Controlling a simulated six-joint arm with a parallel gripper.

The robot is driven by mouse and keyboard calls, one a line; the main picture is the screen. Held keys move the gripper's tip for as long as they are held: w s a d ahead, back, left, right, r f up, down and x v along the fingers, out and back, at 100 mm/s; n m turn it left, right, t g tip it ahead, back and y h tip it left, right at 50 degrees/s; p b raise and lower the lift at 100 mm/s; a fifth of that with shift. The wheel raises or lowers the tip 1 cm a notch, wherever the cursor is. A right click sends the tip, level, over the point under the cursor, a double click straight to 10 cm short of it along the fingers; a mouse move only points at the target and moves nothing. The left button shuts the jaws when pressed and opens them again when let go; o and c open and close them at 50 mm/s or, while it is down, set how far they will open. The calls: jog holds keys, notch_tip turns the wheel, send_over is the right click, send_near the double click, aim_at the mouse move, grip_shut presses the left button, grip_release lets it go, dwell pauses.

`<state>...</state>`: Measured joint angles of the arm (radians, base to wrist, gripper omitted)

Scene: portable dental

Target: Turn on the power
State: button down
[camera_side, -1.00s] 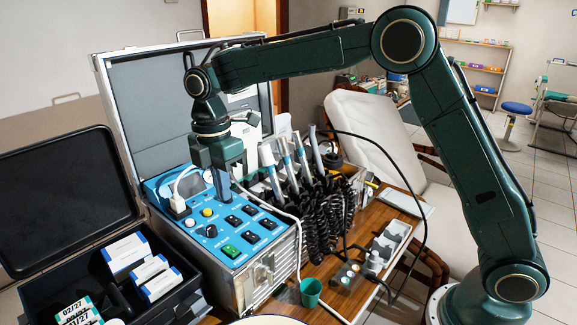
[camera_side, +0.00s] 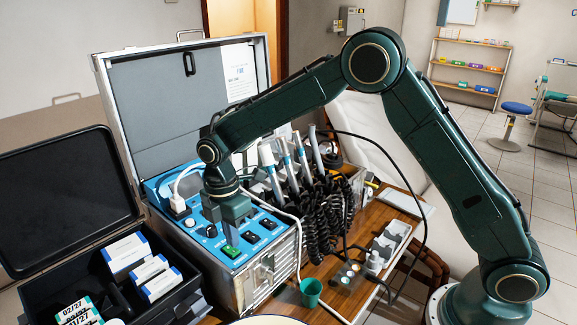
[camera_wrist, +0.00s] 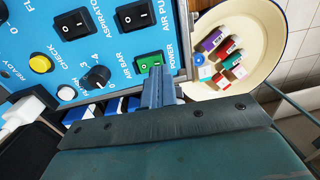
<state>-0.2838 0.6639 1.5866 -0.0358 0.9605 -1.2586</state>
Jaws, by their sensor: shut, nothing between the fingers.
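The green power switch (camera_side: 231,252) sits at the front edge of the blue control panel (camera_side: 205,222) in the open metal case. In the wrist view the green rocker (camera_wrist: 146,64) shows beside the "POWER" label, with part of it behind my fingers. My gripper (camera_side: 229,242) is shut and empty, pointing down right over the switch. In the wrist view the fingertips (camera_wrist: 156,70) overlap the switch's near edge. I cannot tell whether they touch it or which way the rocker is tipped.
Black rocker switches (camera_wrist: 74,23), a black knob (camera_wrist: 97,76) and a yellow button (camera_wrist: 40,64) are close by on the panel. A white plug (camera_side: 178,205) is at its left. Handpieces with coiled hoses (camera_side: 330,205) stand to the right. A green cup (camera_side: 311,292) is in front.

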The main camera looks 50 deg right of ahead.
jog(key=shift+f, duration=0.95)
jog(key=shift+s, duration=0.1)
jog(key=shift+f, duration=0.25)
jog(key=shift+w+r, duration=0.15)
jog(key=shift+w, duration=0.5)
jog(key=shift+w+r, duration=0.1)
jog(key=shift+r, duration=0.1)
